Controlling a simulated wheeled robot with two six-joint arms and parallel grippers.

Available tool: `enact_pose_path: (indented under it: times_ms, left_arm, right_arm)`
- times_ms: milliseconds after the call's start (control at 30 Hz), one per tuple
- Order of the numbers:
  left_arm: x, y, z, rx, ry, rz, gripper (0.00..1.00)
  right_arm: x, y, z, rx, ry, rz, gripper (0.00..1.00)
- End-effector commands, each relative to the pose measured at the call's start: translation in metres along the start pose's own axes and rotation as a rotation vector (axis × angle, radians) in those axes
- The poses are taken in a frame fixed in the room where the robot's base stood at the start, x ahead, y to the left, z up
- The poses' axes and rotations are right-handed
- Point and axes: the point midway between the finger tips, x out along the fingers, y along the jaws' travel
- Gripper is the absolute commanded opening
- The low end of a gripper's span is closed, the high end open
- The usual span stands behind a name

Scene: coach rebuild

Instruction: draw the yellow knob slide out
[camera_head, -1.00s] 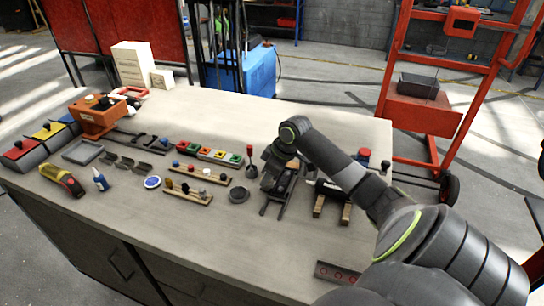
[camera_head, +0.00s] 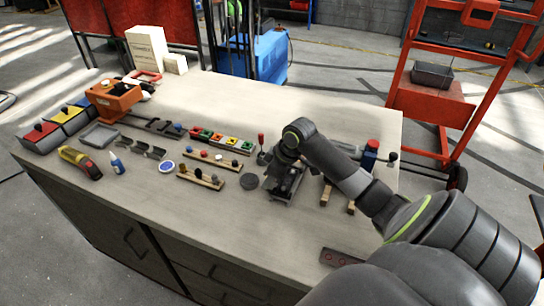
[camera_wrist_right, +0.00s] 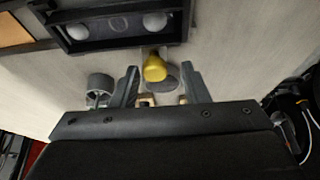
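In the right wrist view a yellow knob (camera_wrist_right: 154,69) juts from the near side of a dark housing (camera_wrist_right: 120,37) that has pale round parts in it. My right gripper (camera_wrist_right: 160,67) is open, with one finger on each side of the knob; the fingertips look level with it and a gap shows on both sides. The knob does not look gripped. In the head view my right gripper (camera_head: 284,190) is low over the right part of the bench, and the arm hides the knob. My left gripper is not in view.
The bench (camera_head: 225,225) has a bare front strip.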

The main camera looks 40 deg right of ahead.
Motion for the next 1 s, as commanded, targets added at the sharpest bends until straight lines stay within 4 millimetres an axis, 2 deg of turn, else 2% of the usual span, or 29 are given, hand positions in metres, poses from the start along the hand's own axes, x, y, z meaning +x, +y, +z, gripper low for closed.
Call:
enact_pose_path:
  times_ms: [333, 467, 1000]
  left_arm:
    - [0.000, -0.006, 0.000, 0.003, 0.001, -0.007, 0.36]
    - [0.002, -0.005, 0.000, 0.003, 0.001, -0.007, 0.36]
    - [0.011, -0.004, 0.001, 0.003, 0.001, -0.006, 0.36]
  right_arm:
    - [-0.002, 0.002, 0.000, 0.000, -0.002, 0.005, 0.47]
    - [-0.012, 0.003, 0.000, -0.002, -0.001, 0.007, 0.47]
    - [-0.106, 0.002, 0.001, -0.003, -0.003, 0.010, 0.47]
